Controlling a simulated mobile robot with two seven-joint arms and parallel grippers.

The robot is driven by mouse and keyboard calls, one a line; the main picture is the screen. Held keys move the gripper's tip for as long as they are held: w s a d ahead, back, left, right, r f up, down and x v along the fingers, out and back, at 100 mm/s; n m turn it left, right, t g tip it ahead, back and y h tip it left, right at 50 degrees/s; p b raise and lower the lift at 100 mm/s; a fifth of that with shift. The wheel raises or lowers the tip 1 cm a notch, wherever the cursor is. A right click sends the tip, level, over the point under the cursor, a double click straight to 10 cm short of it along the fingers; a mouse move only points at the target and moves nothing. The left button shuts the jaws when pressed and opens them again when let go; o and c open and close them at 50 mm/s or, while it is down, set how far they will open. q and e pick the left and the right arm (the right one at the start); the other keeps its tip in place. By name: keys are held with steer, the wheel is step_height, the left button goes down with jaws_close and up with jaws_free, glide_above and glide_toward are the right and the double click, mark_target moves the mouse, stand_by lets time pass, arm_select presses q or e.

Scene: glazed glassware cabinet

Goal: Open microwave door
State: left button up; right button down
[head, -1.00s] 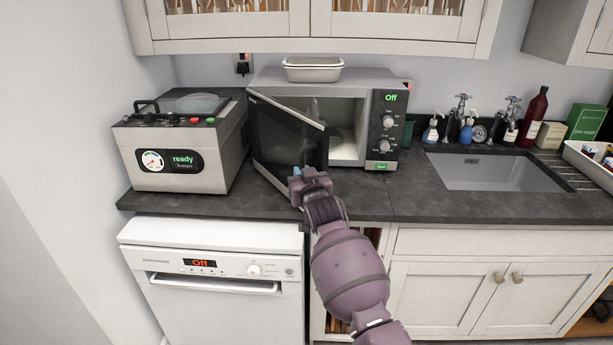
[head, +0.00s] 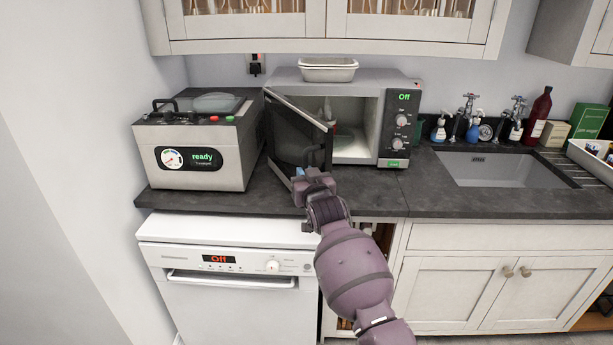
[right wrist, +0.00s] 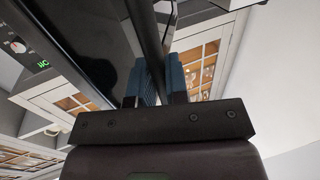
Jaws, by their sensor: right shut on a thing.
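The microwave (head: 398,128) stands on the counter with its display reading Off. Its dark door (head: 297,135) stands ajar, swung out to the left, and the lit interior with a turntable (head: 348,142) shows. My right gripper (head: 308,176) is at the free edge of the door. In the right wrist view the blue fingers of my right gripper (right wrist: 160,85) are closed on either side of a dark bar at the door's edge (right wrist: 148,40). My left gripper is not in view.
A grey appliance reading ready (head: 200,140) stands close to the left of the door. A white dish (head: 328,70) sits on the microwave. A sink (head: 505,169) and bottles (head: 537,115) are to the right. The counter (head: 365,193) in front is clear.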

steer(key=shift+r, duration=0.1)
stand_by(0.3)
steer(key=c, duration=1.2)
jaws_free()
steer(key=shift+o, duration=0.2)
steer(key=shift+s, duration=0.1)
steer(key=v, duration=1)
steer(key=shift+s, duration=0.3)
